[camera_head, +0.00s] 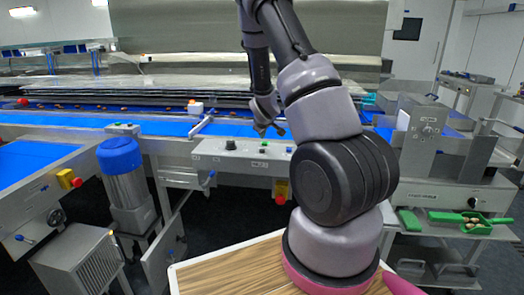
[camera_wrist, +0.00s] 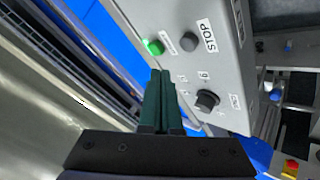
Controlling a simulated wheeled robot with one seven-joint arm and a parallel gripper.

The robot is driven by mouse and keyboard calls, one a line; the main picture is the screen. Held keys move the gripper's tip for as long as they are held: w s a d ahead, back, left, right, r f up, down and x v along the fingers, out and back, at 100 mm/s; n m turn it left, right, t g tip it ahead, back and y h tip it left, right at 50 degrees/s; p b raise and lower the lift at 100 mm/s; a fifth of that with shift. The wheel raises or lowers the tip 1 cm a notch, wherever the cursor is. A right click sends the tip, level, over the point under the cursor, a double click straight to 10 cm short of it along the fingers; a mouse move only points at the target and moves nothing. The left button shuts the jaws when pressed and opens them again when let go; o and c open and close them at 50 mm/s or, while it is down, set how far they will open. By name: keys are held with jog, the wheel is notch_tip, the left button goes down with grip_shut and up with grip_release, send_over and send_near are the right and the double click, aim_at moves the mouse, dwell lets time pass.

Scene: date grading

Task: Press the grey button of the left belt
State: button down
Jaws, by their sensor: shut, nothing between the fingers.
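A sloped grey control panel (camera_head: 215,152) is fixed along the front of the long blue belt (camera_head: 160,127). In the wrist view the panel (camera_wrist: 228,78) carries a round dark grey button (camera_wrist: 188,41) beside a STOP label, a green button (camera_wrist: 153,47) and a black knob (camera_wrist: 207,100). The knob (camera_head: 230,145) also shows in the head view. My gripper (camera_head: 270,132) hangs over the panel's right part in the head view. Its dark green fingers (camera_wrist: 160,72) are shut and empty, with tips apart from the grey button in the picture. Their height above the panel is unclear.
A blue motor (camera_head: 120,155) and a second blue belt (camera_head: 30,160) stand at left. Red-yellow emergency stops (camera_head: 68,179) and (camera_head: 281,190) hang at the frames. A wooden top (camera_head: 225,272) lies in front.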

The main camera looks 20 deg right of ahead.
aim_at(263, 150)
jog(key=shift+f, duration=1.7)
jog(key=shift+f, duration=0.15)
dwell(0.7)
jog(key=shift+f, duration=0.25)
jog(key=shift+f, duration=0.45)
dwell(0.6)
dwell(0.3)
jog(key=shift+r, duration=0.85)
jog(key=shift+r, duration=2.55)
